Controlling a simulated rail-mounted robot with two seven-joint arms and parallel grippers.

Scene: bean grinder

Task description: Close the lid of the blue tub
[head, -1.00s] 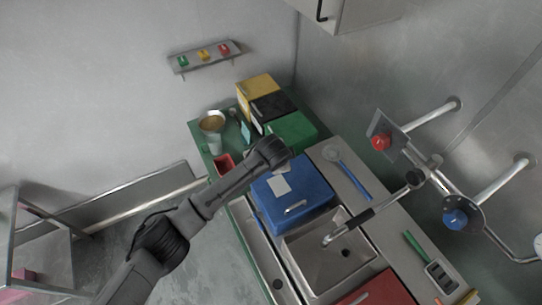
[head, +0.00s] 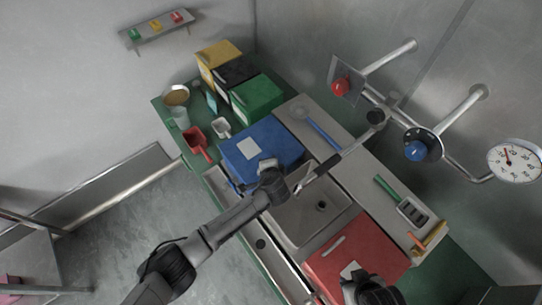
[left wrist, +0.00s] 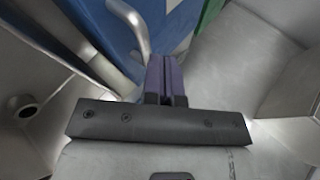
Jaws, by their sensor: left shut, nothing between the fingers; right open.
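The blue tub (head: 262,138) stands behind the sink, with a white label on its top. I cannot tell whether its lid is fully down. My left gripper (head: 266,164) is at the tub's near side, by the sink, and partly covers it. In the left wrist view its purple fingers (left wrist: 165,76) are shut with nothing between them. Blue tub surfaces (left wrist: 105,28) and a curved metal handle (left wrist: 134,22) show just beyond the fingers. My right gripper (head: 352,272) is open at the bottom edge, over the red tub (head: 352,248); its fingers are hard to make out.
A metal sink (head: 305,210) with a faucet (head: 335,162) lies right of my left gripper. Green (head: 256,95), black (head: 235,70) and yellow (head: 217,55) tubs stand behind the blue one. A red scoop (head: 196,139) lies to its left. Red (head: 340,88) and blue (head: 415,151) valves are on the wall.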

